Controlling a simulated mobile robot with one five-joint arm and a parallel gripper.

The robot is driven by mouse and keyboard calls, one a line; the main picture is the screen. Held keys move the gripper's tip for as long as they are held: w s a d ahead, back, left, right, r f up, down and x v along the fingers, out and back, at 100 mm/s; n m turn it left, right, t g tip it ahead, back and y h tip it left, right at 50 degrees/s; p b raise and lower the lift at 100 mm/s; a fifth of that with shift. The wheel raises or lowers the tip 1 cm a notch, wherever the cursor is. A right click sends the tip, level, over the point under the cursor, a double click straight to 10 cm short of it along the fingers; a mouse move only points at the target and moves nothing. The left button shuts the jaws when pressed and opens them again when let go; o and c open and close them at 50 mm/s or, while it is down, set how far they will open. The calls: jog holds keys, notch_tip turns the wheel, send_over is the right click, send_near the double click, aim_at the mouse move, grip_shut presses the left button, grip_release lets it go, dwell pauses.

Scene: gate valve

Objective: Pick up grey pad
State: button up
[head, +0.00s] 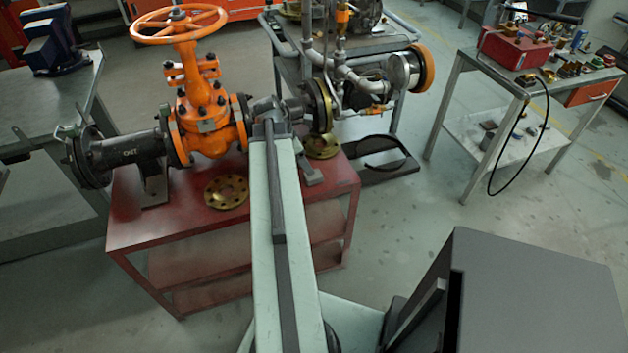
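A small grey flat piece (310,174) lies on the red cart top (140,212), just right of my arm. It may be the grey pad or the foot of a pipe support; I cannot tell which. My arm reaches up the middle of the view over the cart. My gripper (268,106) is at its far end, in front of the pipe right of the orange gate valve (205,115). Its fingertips are small and blend with the grey pipe parts, so I cannot see whether they are open or hold anything. My arm hides part of the cart top.
A brass flange (227,191) lies left of my arm, another (322,146) to the right. The black pipe (125,152) and orange handwheel (178,22) stand over the cart. A workbench (530,85) with a red toolbox (514,48) is at right.

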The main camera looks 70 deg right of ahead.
jog(key=b+x, duration=0.3)
jog(key=x, duration=0.1)
jog(key=b+x, duration=0.2)
jog(key=x, duration=0.1)
jog(key=shift+s+a+f+b, duration=0.1)
jog(key=shift+s+a+b, duration=0.05)
jog(key=shift+a+b, duration=0.2)
jog(key=shift+r, duration=0.2)
jog(key=c, duration=1.4)
notch_tip(320, 180, up, 10)
jog(key=p, duration=1)
jog(key=shift+r+p, duration=0.15)
jog(key=shift+p, duration=0.2)
grip_shut()
jog(key=o, duration=0.7)
grip_release()
jog(key=c, duration=0.6)
jog(key=shift+s, duration=0.1)
